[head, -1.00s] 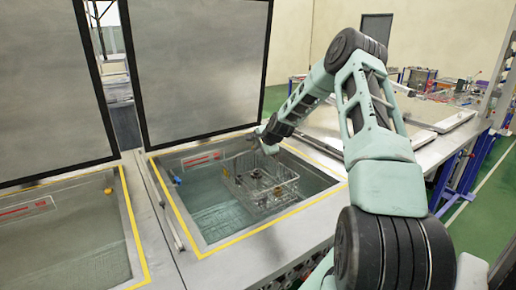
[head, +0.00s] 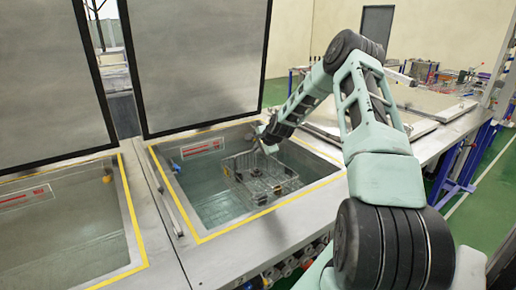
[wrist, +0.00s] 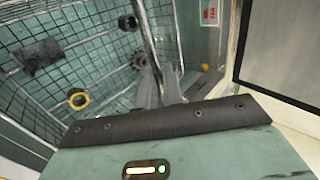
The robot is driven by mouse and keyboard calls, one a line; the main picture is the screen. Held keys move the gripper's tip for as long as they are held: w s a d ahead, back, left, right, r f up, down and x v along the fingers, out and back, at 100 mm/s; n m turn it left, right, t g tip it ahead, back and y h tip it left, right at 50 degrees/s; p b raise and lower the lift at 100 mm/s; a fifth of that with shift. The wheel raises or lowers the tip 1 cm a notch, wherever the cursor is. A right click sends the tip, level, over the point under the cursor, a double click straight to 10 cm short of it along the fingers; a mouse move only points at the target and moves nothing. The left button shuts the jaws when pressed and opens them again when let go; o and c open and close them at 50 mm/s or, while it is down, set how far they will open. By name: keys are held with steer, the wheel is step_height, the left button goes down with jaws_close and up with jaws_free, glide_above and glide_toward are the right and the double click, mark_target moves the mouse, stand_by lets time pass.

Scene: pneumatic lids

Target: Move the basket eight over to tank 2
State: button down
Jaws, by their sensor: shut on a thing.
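The wire basket (head: 262,184) is at the open tank (head: 205,238) in the middle of the head view, within the tank's outline. A few dark parts lie in it. Whether its bottom is in the water is hard to tell. In the wrist view my gripper (wrist: 165,88) closes around the bar, and the basket's mesh (wrist: 105,65) fills the upper left, with a yellow ring and dark parts. I cannot read which tank carries number 2.
A second open tank (head: 60,248) with water lies at the left. Tall raised lids (head: 200,65) stand behind both tanks. Closed pale lids (head: 410,112) lie on the line to the right. A red-and-white label (head: 202,148) is on the tank's back wall.

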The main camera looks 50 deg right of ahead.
steer(key=shift+d+f+b, duration=0.1)
steer(key=shift+f+b, duration=3.55)
steer(key=shift+f, duration=1.25)
steer(key=shift+f+b, duration=0.5)
steer(key=shift+f, duration=0.15)
steer(key=c, duration=1.5)
jaws_free()
steer(key=shift+o, duration=0.2)
steer(key=shift+s+f, duration=0.1)
steer(key=shift+f, duration=0.15)
steer(key=shift+s+r, duration=0.3)
steer(key=shift+r, duration=0.1)
steer(key=b+v, duration=0.3)
steer(key=v, duration=1.3)
step_height(320, 180, up, 13)
steer(key=p, duration=1)
steer(key=shift+f+p, duration=0.15)
steer(key=shift+p, duration=0.25)
